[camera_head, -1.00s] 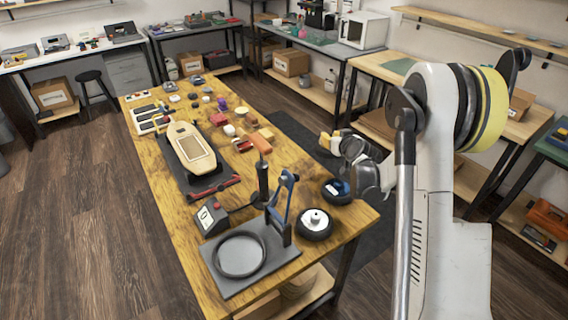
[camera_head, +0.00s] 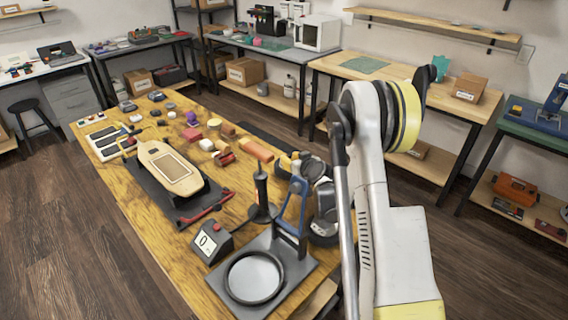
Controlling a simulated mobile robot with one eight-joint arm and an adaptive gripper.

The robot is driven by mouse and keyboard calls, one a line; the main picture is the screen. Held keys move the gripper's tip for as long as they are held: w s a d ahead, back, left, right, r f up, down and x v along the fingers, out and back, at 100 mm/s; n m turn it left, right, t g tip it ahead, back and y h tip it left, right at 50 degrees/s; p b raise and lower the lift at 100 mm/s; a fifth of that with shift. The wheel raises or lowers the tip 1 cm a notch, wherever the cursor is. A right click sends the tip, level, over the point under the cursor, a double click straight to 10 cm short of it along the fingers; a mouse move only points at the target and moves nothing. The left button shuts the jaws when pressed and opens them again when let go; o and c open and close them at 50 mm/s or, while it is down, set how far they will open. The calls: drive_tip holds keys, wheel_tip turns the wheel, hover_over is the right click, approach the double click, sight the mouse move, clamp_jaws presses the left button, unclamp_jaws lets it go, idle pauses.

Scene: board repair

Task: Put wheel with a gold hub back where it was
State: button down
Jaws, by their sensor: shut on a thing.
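My gripper (camera_head: 292,163) is over the right side of the wooden table, beyond the blue-armed stand. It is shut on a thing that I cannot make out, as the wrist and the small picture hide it. I cannot pick out a gold hub anywhere. A dark wheel (camera_head: 323,238) stands at the table's right edge, beside the stand, partly hidden by the stand and my arm. Its hub does not show clearly.
The grey stand (camera_head: 298,270) with a round ring and blue upright (camera_head: 290,207) is at the near end. A black soldering-iron-like tool (camera_head: 261,190) and a display box (camera_head: 211,243) stand beside it.

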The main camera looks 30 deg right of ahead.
drive_tip(key=shift+w+f, duration=0.1)
drive_tip(key=shift+f, duration=0.55)
drive_tip(key=shift+r, duration=0.15)
drive_tip(key=c, duration=1.3)
unclamp_jaws()
drive_tip(key=shift+o, duration=0.2)
drive_tip(key=p+v, duration=0.1)
drive_tip(key=v, duration=1.1)
